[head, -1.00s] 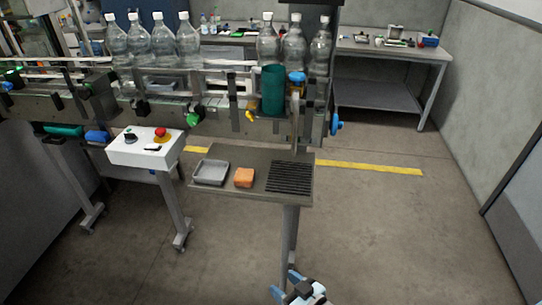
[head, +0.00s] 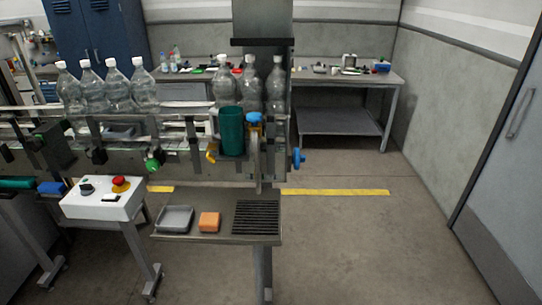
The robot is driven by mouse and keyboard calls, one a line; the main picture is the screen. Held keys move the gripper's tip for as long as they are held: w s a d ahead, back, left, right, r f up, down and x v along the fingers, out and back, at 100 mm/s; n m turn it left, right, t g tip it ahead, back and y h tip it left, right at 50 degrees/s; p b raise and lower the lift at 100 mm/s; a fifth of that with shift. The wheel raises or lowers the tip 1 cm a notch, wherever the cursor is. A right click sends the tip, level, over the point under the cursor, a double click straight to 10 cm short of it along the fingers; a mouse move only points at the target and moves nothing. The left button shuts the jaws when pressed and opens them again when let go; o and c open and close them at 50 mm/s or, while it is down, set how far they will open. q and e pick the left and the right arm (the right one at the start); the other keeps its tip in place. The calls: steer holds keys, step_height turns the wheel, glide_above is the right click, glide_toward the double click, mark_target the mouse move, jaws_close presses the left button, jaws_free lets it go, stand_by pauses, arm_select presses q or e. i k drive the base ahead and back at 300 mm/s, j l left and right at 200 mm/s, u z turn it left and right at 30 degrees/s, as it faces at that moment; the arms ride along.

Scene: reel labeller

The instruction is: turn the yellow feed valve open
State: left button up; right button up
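A small yellow handle, which looks like the feed valve (head: 211,153), sits on the front of the labelling machine, just left of the dark green cylinder (head: 232,132). It is too small here to tell clearly how its lever is turned. Neither of my grippers is in this view, so nothing of mine is seen touching the valve.
A blue knob (head: 298,159) and a green knob (head: 153,161) stick out of the machine front. Below are a side table with a grey tray (head: 174,219), orange sponge (head: 209,222) and black grate (head: 256,217), and a white control box (head: 103,202). Floor at right is clear.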

mark_target(211, 155)
steer(key=i+j+z, duration=0.15)
steer(key=j+z, duration=1.15)
steer(key=j, duration=0.75)
